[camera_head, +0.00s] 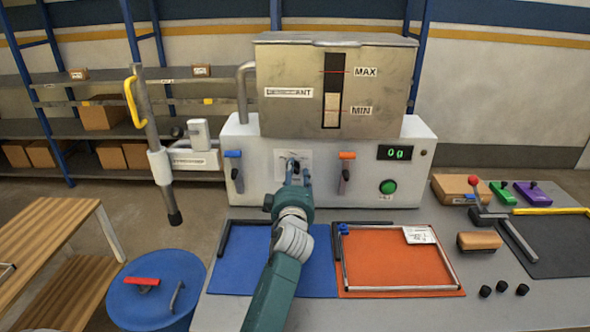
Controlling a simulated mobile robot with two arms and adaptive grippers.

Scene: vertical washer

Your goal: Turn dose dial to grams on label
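The white dosing machine (330,190) stands at the back of the bench. Its green display (397,153) appears to read 0 g. A pale square plate (279,165) on its front is partly covered by my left gripper (295,170). The dark dose dial seems to be at that plate, but the fingers hide most of it. I cannot tell whether they touch or grip it. A small white label (419,235) lies at the upper right of the orange mat; its print is too small to read. My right gripper is not in view.
Blue-handled (235,170) and orange-handled (346,170) levers flank the plate. A green button (388,187) sits below the display. A blue mat (240,265) and framed orange mat (395,270) lie in front. A blue barrel (150,305) stands left of the bench.

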